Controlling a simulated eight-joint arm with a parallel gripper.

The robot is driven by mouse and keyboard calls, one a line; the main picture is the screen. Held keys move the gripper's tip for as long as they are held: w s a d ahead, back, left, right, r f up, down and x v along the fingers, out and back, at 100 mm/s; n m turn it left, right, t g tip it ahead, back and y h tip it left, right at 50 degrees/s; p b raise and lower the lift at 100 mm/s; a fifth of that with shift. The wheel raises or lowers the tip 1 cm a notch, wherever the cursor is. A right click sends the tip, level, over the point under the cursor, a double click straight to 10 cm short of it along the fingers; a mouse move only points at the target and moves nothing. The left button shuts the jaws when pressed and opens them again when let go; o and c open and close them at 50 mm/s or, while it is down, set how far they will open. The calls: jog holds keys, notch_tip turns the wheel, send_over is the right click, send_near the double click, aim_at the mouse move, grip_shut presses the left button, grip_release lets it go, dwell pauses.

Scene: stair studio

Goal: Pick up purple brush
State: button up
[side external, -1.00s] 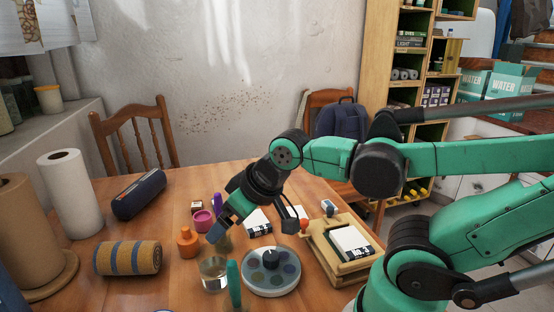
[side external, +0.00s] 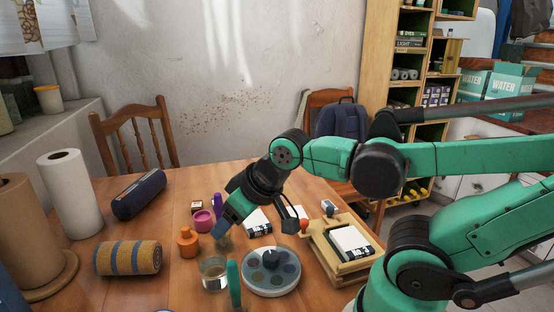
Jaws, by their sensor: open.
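The purple brush (side external: 216,200) seems to be the slim upright purple thing on the wooden table, just behind a pink cup (side external: 203,220). Its lower part is hidden. My gripper (side external: 222,229) hangs from the upper right, tilted down to the left, with its tips in front and a little right of the purple thing. It is open, with nothing seen between its fingers. I cannot tell whether it touches anything.
An orange bottle (side external: 188,243), a glass of water (side external: 213,274), a teal upright item (side external: 234,283) and a round paint palette (side external: 271,284) stand close by. A wooden tray (side external: 347,268) is right. A rolled mat (side external: 127,258) and paper roll (side external: 72,195) are left.

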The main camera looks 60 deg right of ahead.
aim_at(217, 193)
jog(key=w+d+m+g, duration=0.2)
jog(key=w, duration=0.1)
jog(key=w+d+m+g, duration=0.3)
jog(key=w+d+g, duration=0.1)
jog(key=w, duration=0.1)
jog(key=shift+w+d+r+m+g, duration=0.25)
jog(key=shift+w+d+m+g, duration=0.1)
jog(key=shift+d+m+g, duration=0.05)
jog(key=shift+w+d+f, duration=0.15)
jog(key=shift+f, duration=2.8)
grip_shut()
